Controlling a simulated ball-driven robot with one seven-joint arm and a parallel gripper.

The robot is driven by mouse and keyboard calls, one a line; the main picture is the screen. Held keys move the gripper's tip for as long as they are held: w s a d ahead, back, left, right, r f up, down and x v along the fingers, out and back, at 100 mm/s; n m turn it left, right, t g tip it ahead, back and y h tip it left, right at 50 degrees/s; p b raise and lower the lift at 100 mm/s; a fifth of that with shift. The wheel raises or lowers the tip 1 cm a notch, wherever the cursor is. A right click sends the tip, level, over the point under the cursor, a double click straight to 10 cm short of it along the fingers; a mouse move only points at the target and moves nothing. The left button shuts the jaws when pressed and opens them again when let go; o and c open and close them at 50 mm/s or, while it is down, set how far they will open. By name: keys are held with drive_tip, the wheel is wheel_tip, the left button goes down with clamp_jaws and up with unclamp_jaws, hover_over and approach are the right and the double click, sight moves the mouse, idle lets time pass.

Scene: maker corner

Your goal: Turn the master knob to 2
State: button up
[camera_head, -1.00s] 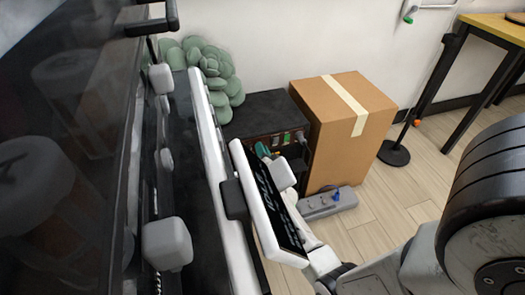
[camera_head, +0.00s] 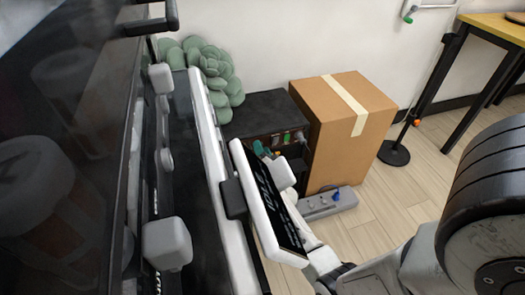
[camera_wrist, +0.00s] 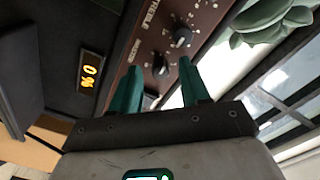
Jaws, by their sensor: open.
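The master knob (camera_wrist: 160,67) is a dark round knob on the brown amplifier panel, beside a label that seems to read MASTER. My gripper (camera_wrist: 159,75) is open, its two teal fingers to either side of that knob in the wrist view. I cannot tell whether they touch it. A second knob (camera_wrist: 182,38) with a pale pointer lies farther up the panel, near the word TREBLE. An amber display (camera_wrist: 89,70) beside the panel seems to show a 0. In the head view the amplifier (camera_head: 262,104) is a black box, and my teal fingers show at its front, partly hidden by my arm.
A cardboard box (camera_head: 335,120) stands right beside the amplifier. A grey power strip (camera_head: 325,203) lies on the floor in front of it. A green plant (camera_head: 222,80) is behind, and a dark stand (camera_head: 393,152) stands to the right. Open floor lies at the right.

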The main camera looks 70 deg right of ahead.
drive_tip(key=p+v, duration=0.4)
drive_tip(key=v, duration=0.6)
drive_tip(key=shift+s+a+p, duration=0.25)
drive_tip(key=shift+a+p, duration=0.05)
drive_tip(key=shift+p, duration=0.1)
